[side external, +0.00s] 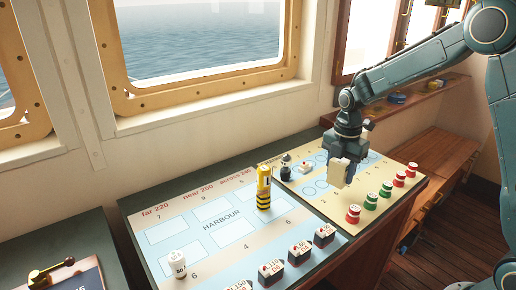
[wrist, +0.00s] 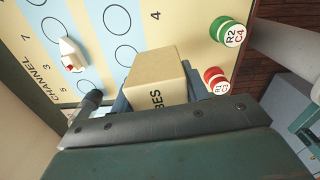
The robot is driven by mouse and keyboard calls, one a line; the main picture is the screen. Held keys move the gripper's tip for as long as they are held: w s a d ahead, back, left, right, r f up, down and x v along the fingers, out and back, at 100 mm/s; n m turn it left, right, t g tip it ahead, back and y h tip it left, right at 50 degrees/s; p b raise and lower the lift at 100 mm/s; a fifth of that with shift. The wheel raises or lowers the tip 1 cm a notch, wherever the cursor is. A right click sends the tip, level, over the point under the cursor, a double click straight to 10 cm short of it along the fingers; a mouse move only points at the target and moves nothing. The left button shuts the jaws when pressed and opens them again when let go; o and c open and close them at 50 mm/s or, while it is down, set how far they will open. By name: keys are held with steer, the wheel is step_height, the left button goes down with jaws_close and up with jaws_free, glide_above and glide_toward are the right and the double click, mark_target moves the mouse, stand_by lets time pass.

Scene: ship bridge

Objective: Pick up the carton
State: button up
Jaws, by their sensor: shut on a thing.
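The carton (side external: 338,172) is a small tan box, held above the right-hand chart board. In the wrist view the carton (wrist: 157,82) fills the space between the fingers, with dark letters "BES" on one face. My gripper (side external: 340,162) points down and is shut on the carton. In the wrist view the gripper (wrist: 158,97) shows dark fingers on both sides of it. The carton appears clear of the board, though the exact gap is hard to judge.
Red and green round pieces (side external: 370,201) line the board's front edge. A small white boat (side external: 306,167) and a dark piece (side external: 286,168) stand left of the gripper.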

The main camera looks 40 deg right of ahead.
mark_target(342, 160)
step_height(342, 160, up, 16)
stand_by(0.4)
stand_by(0.6)
